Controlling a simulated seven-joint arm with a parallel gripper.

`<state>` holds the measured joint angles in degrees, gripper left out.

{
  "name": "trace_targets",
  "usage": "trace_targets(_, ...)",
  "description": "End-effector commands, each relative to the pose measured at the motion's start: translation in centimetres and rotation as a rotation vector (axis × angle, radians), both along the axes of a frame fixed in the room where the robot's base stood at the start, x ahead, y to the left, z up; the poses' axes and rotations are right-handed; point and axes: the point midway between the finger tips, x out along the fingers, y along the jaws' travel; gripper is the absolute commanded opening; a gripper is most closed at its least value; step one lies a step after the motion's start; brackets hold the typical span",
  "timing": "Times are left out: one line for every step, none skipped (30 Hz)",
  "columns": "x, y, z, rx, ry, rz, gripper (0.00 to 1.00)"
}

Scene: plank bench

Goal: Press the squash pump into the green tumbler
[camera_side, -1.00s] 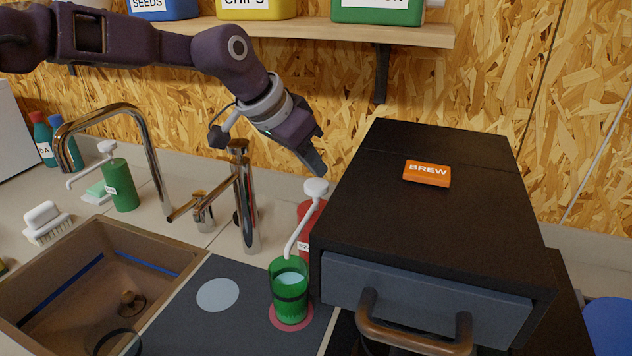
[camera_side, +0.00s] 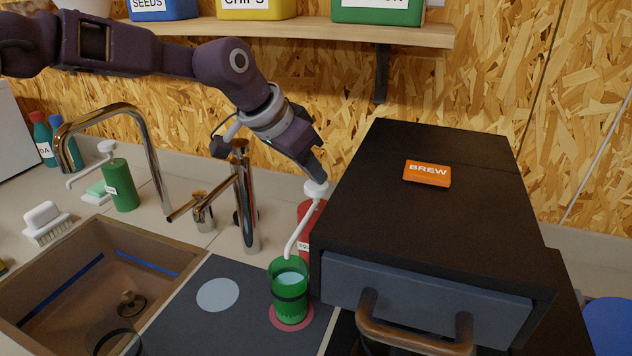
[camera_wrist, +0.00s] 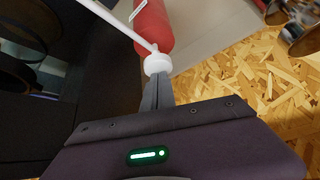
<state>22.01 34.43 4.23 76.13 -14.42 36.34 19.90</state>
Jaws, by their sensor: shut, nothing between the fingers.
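The squash pump is a red bottle (camera_side: 304,226) with a white pump head (camera_side: 316,188) and a long white spout. The bottle is partly hidden by the black machine. The spout's tip hangs over the green tumbler (camera_side: 289,300), which stands upright on a pink disc and holds pale liquid. My gripper (camera_side: 318,178) is shut and empty, its fingertips pointing down at the top of the pump head and seemingly touching it. In the wrist view the closed fingers (camera_wrist: 157,92) meet the white pump head (camera_wrist: 157,64), with the red bottle (camera_wrist: 153,25) beyond.
Metal taps (camera_side: 245,200) stand left of the pump, near a sink (camera_side: 40,290). A green bottle with a similar white pump (camera_side: 120,186) is farther left. A shelf (camera_side: 340,32) hangs above.

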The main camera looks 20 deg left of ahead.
Motion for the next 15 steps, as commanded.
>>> trace_targets(0.0, 0.0, -0.3, 0.001, 0.002, 0.000, 0.00)
trace_targets(0.0, 0.0, -0.4, 0.001, 0.002, 0.000, 0.00)
trace_targets(0.0, 0.0, -0.6, 0.001, 0.002, 0.000, 0.00)
trace_targets(0.0, 0.0, -0.7, 0.001, 0.002, 0.000, 0.00)
trace_targets(0.0, 0.1, -0.8, 0.002, 0.003, 0.000, 0.00)
trace_targets(0.0, 0.1, -1.0, 0.002, 0.003, 0.000, 0.00)
trace_targets(0.0, 0.1, -1.0, 0.002, 0.001, 0.001, 0.00)
trace_targets(0.0, 0.1, -0.9, 0.001, 0.000, 0.001, 0.00)
trace_targets(0.0, 0.0, -0.5, 0.001, 0.000, 0.001, 0.00)
trace_targets(0.1, 0.0, 0.0, 0.000, -0.002, 0.001, 0.00)
trace_targets(0.1, 0.0, 0.7, 0.000, -0.003, 0.000, 0.00)
trace_targets(0.1, 0.0, 1.7, 0.000, -0.005, 0.000, 0.00)
trace_targets(0.1, 0.0, 2.3, 0.000, -0.004, 0.000, 0.00)
trace_targets(0.1, 0.0, 2.9, 0.000, -0.004, 0.000, 0.00)
trace_targets(0.1, 0.0, 3.6, 0.001, -0.003, 0.000, 0.00)
